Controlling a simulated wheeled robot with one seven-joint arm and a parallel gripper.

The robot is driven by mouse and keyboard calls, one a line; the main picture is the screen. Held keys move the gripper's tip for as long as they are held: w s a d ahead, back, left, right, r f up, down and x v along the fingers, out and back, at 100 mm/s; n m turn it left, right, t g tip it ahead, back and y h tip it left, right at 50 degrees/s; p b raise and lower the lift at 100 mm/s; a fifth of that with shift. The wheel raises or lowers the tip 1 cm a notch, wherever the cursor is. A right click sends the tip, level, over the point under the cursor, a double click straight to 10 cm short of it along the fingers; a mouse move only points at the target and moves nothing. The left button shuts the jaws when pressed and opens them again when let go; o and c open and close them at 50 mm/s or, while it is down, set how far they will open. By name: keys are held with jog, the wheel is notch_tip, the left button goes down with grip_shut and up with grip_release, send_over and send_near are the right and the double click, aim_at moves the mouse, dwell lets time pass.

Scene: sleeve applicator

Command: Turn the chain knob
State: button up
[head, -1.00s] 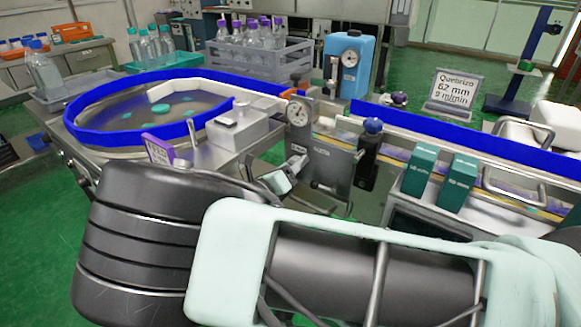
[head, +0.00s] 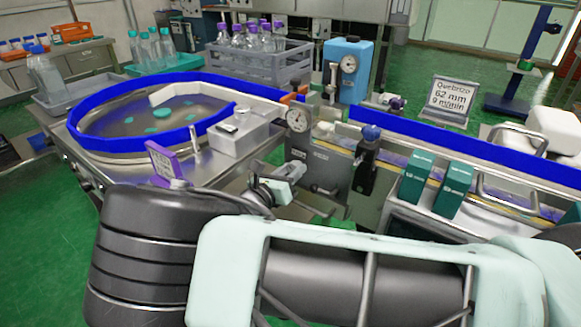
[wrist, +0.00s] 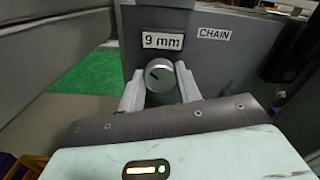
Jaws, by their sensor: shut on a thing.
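The chain knob (wrist: 159,75) is a round silver knob with a dark pointer line, on a grey panel in the wrist view. A small "9 mm" plate (wrist: 163,41) and a "CHAIN" label (wrist: 214,34) sit above it. My gripper (wrist: 160,84) has one pale finger on each side of the knob and is shut on it. The pointer line slants toward the upper left. In the head view my gripper (head: 296,172) is at the front of the grey machine panel, and the knob is hidden there.
Two teal boxes (head: 418,178) stand to the right. A round blue-rimmed table (head: 180,82) is at left. A sign (head: 449,94) reads "Quebrizo 62 mm 9 m/min".

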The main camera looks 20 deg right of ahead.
jog(key=m+p, duration=0.1)
jog(key=m, duration=0.3)
jog(key=shift+m, duration=0.3)
jog(key=m, duration=0.3)
jog(key=shift+m+p, duration=0.3)
jog(key=shift+p, duration=0.1)
jog(key=m, duration=0.4)
jog(key=shift+f+m, duration=0.1)
jog(key=shift+m, duration=0.2)
jog(key=m, duration=0.3)
jog(key=shift+s+m+b, duration=0.1)
jog(key=shift+m+b, duration=0.2)
jog(key=m+b, duration=0.1)
jog(key=m, duration=0.3)
jog(key=shift+f+m, duration=0.15)
jog(key=shift+m, duration=0.15)
jog(key=m+b, duration=0.2)
jog(key=m, duration=0.1)
jog(key=shift+f+m, duration=0.1)
jog(key=shift+m, duration=0.2)
jog(key=m+b, duration=0.2)
jog(key=m, duration=0.1)
jog(key=shift+m+b, duration=1.4)
jog(key=shift+m, duration=0.5)
